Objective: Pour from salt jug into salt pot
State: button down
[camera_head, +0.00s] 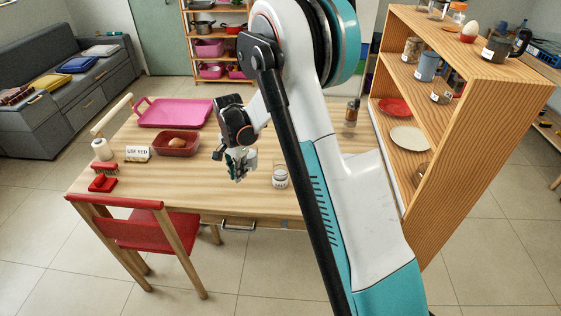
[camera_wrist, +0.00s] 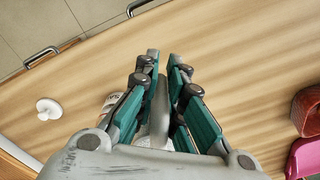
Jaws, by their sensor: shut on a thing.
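My gripper (camera_head: 240,170) is above the table, left of a small clear pot (camera_head: 280,177) with a white label, and is shut on a pale grey thing, apparently the salt jug. In the wrist view the gripper (camera_wrist: 166,62) has its teal fingers either side of a narrow pale grey part (camera_wrist: 160,105), likely the jug's handle. A white label shows beside the left finger; the rest of the jug is mostly hidden. A white round thing (camera_wrist: 48,108) lies left of the fingers in the wrist view; I cannot tell if it is the pot.
The wooden table (camera_head: 235,200) also bears a red container (camera_head: 176,143), a pink tray (camera_head: 175,113), a sign, a paper roll and a brush. A brown bottle (camera_head: 351,114) stands at the back right. A shelf unit (camera_head: 478,82) is at right, a red chair (camera_head: 135,228) in front.

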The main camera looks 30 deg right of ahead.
jog(key=shift+w+d+f+m+b, duration=0.45)
jog(key=shift+w+d+f+m, duration=0.35)
jog(key=shift+w+m, duration=1.5)
jog(key=shift+w+d+f+m+b, duration=0.4)
jog(key=shift+w+d+f+m, duration=0.35)
jog(key=shift+w+m, duration=1.5)
jog(key=shift+w+d+f+m+b, duration=0.6)
jog(key=shift+w+m, duration=0.8)
jog(key=shift+m, duration=1.75)
jog(key=shift+d+f, duration=0.1)
jog(key=shift+d, duration=0.1)
jog(key=s+d+r+t+y+p, duration=0.3)
jog(key=r+t+y+p, duration=0.1)
jog(key=r, duration=0.5)
jog(key=shift+r+t+y, duration=0.15)
jog(key=shift+t+y, duration=0.15)
jog(key=shift+s+r, duration=0.1)
jog(key=shift+r, duration=0.15)
jog(key=shift+s+d+r+t+y+p, duration=0.15)
jog(key=shift+d+r+p, duration=0.1)
jog(key=shift+r, duration=0.15)
jog(key=shift+s+d+r+t+y+p, duration=0.1)
jog(key=shift+r+t+y+p, duration=0.05)
jog(key=shift+r+p, duration=0.15)
